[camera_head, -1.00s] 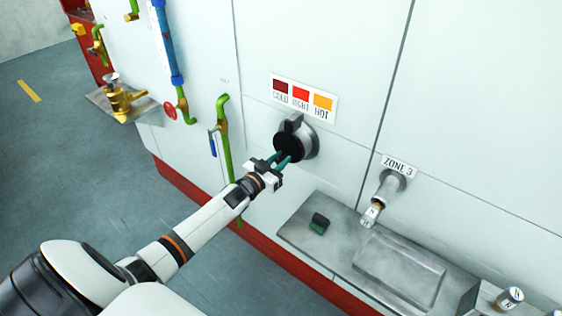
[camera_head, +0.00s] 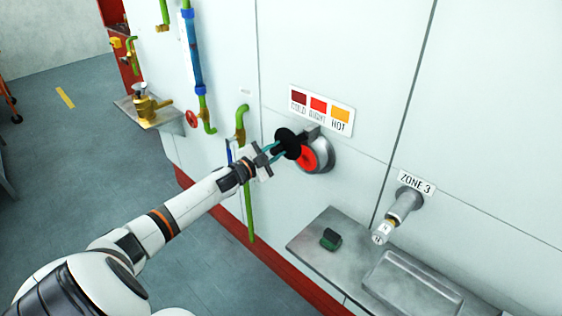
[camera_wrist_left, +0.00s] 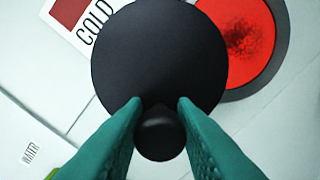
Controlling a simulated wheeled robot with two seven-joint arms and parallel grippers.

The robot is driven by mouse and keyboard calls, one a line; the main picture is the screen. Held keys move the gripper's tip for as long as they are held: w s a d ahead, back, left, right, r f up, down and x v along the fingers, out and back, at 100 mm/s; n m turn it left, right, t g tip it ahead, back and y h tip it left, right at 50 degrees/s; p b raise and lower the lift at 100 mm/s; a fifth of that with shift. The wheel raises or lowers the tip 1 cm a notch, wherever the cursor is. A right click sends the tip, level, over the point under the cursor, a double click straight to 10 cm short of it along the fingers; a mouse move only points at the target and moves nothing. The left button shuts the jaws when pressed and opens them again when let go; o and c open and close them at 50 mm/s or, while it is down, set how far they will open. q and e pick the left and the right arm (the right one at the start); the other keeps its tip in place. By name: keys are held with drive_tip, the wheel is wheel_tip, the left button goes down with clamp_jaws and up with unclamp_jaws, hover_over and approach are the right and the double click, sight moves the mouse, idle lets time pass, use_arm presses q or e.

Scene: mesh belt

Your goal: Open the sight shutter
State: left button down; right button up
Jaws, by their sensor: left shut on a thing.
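The sight shutter is a black round disc (camera_head: 288,143) with a small knob at its lower edge. It is swung to the left side of the round metal sight port (camera_head: 322,156), and red glass (camera_head: 308,157) shows beside it. In the left wrist view the black disc (camera_wrist_left: 160,60) covers the middle and the red glass (camera_wrist_left: 238,40) is largely uncovered at upper right. My left gripper (camera_head: 274,154) is shut on the shutter's knob; its teal fingers stand on both sides of the knob (camera_wrist_left: 160,137). My right gripper is not in view.
A COLD, RIGHT, HOT colour plate (camera_head: 320,110) sits above the port. A green pipe (camera_head: 247,185) runs down the wall at left.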

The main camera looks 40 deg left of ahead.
use_arm(q)
wheel_tip(320, 180, up, 11)
drive_tip(key=a+m, duration=0.2)
drive_tip(key=m, duration=1)
drive_tip(key=shift+a+p, duration=0.15)
drive_tip(key=shift+p, duration=0.25)
drive_tip(key=shift+w, duration=0.1)
drive_tip(key=c, duration=1.2)
unclamp_jaws()
drive_tip(key=shift+f, duration=0.1)
